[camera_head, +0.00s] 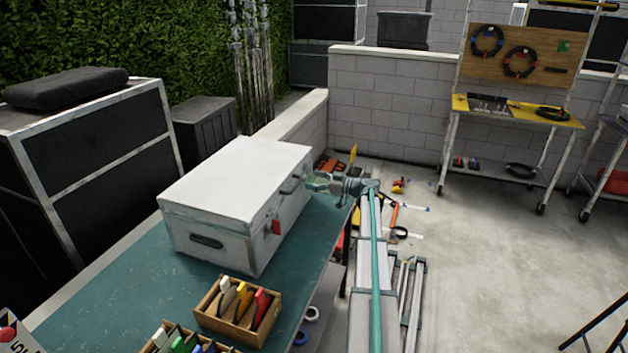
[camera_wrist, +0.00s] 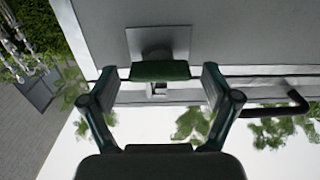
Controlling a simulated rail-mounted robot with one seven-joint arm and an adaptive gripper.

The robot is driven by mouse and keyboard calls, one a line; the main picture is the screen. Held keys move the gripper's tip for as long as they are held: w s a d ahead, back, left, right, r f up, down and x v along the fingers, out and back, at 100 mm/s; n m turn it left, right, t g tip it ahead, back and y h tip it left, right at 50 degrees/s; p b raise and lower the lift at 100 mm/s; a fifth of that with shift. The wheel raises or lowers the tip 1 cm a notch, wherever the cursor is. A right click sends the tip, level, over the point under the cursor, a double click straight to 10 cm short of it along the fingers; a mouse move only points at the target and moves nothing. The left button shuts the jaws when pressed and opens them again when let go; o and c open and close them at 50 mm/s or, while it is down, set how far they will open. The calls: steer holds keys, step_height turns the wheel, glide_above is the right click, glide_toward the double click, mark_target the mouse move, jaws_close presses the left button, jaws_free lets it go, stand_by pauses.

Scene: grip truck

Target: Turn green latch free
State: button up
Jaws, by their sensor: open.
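The white case (camera_head: 235,195) stands shut on the green-topped table. In the wrist view, the green latch (camera_wrist: 160,71) is a bar lying across a square metal plate beside the case's seam. My gripper (camera_wrist: 159,77) is open, with one finger on either side of the latch. The left finger is close to the latch's end, and a small gap shows at the right; contact cannot be told. In the head view my gripper (camera_head: 318,183) is at the far end of the case's right-hand side, and the latch is not clearly visible there. A red latch (camera_head: 276,227) hangs nearer on that side.
A dark handle (camera_wrist: 290,106) sticks out of the case to the right of the latch in the wrist view. A wooden box of tools (camera_head: 238,310) stands on the table (camera_head: 120,295) in front of the case. Open floor lies to the right.

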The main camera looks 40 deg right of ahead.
steer(key=c, duration=1.2)
steer(key=shift+o, duration=0.3)
